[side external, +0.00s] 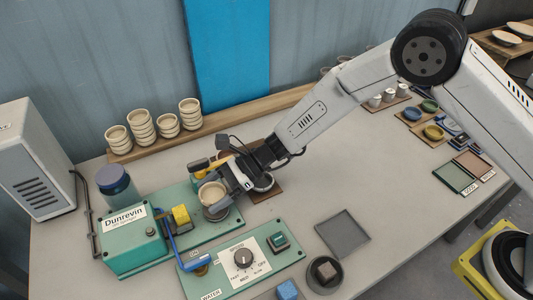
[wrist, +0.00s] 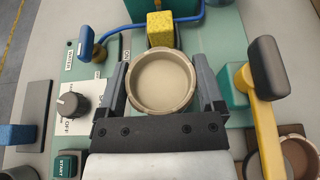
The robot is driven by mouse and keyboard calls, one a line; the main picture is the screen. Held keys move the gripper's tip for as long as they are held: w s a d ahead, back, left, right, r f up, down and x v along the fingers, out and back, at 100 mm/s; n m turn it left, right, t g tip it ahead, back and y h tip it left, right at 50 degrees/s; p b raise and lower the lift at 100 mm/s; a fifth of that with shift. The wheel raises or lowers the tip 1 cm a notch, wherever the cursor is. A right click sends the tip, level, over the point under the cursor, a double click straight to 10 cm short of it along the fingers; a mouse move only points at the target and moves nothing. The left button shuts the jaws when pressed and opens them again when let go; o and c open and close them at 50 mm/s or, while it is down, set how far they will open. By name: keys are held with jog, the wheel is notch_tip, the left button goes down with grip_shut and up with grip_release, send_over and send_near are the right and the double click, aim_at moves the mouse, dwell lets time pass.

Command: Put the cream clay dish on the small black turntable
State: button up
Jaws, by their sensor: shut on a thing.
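The cream clay dish (side external: 211,194) is round and shallow. It is held upright over the green machine base, and it also shows from above in the wrist view (wrist: 160,80). My gripper (wrist: 161,88) is shut on it, with one dark finger on each side of its rim. In the side view my gripper (side external: 216,187) reaches in from the upper right. A dark round edge, seemingly the small black turntable (side external: 224,215), shows just below the dish. The dish hides most of it, and I cannot tell whether the two touch.
A yellow arm (wrist: 265,120) with a dark handle stands right of the dish in the wrist view. A blue pipe (side external: 170,232) and yellow sponge block (side external: 181,215) are close by. The control panel (side external: 243,262) is in front. Other dishes (wrist: 300,155) sit at lower right.

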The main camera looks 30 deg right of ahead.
aim_at(214, 202)
jog(key=shift+w+a+f, duration=0.1)
jog(key=shift+f, duration=1.55)
jog(key=shift+f, duration=0.2)
jog(key=o, duration=1)
jog(key=shift+c, duration=0.2)
jog(key=shift+r, duration=0.15)
jog(key=shift+d+r, duration=0.25)
jog(key=shift+d, duration=0.2)
jog(key=v, duration=1.1)
jog(key=shift+d, duration=0.1)
